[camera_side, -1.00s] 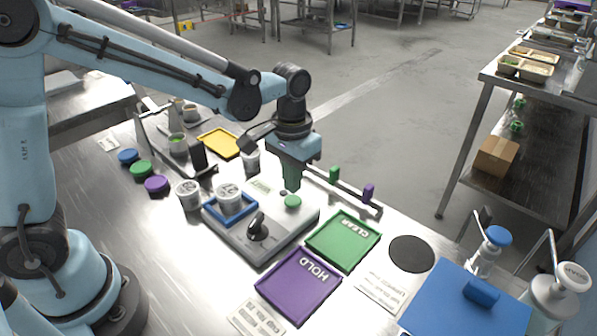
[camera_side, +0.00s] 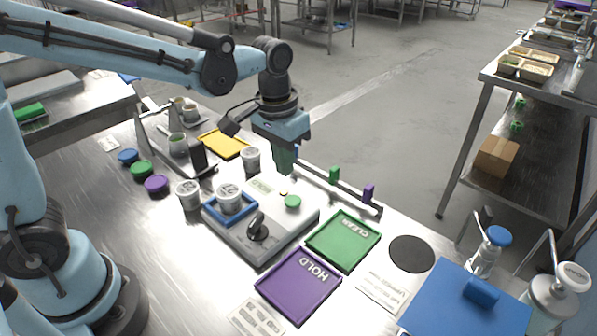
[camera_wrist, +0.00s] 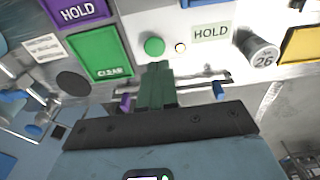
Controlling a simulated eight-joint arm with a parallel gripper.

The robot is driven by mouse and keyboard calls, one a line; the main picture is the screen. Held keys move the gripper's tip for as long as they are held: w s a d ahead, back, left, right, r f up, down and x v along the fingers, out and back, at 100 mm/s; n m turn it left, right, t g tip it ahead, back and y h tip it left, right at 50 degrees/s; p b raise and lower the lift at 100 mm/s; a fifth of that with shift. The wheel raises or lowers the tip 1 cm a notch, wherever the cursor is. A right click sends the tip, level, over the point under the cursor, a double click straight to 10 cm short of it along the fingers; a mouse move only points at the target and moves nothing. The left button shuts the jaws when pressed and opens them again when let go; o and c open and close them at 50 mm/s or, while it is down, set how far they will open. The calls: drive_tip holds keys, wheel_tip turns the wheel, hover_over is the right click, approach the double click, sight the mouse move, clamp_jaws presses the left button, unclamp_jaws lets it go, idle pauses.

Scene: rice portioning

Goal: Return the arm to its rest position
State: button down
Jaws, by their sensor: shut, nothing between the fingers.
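My gripper (camera_side: 284,160) is shut and empty, above the far edge of the grey scale-like device (camera_side: 272,230). Its green fingers (camera_wrist: 157,88) also show pressed together in the wrist view. The device carries a green button (camera_side: 292,202), a small lit yellow light (camera_wrist: 181,47), a dark knob (camera_side: 257,228) and a label reading HOLD (camera_wrist: 211,32). A lidded cup (camera_side: 229,197) stands in the blue square frame (camera_side: 213,213) on the device. My arm reaches in from the left, over the table.
A purple HOLD tray (camera_side: 298,285) and a green CLEAR tray (camera_side: 343,240) lie in front. A rail with coloured tabs (camera_side: 350,193) stands behind the device. Cups (camera_side: 188,194), coloured lids (camera_side: 141,168) and a yellow tray (camera_side: 224,144) are left. A blue board (camera_side: 465,305) lies right.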

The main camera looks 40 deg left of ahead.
drive_tip(key=shift+s+a+r+t, duration=0.4)
drive_tip(key=shift+s+a+t, duration=0.65)
drive_tip(key=shift+s, duration=0.35)
drive_tip(key=shift+s+a+r+t, duration=0.35)
drive_tip(key=shift+s+a+t, duration=0.6)
drive_tip(key=shift+s, duration=0.5)
drive_tip(key=shift+s+a+r+t, duration=0.4)
drive_tip(key=shift+s+a+t, duration=0.65)
drive_tip(key=shift+s, duration=0.35)
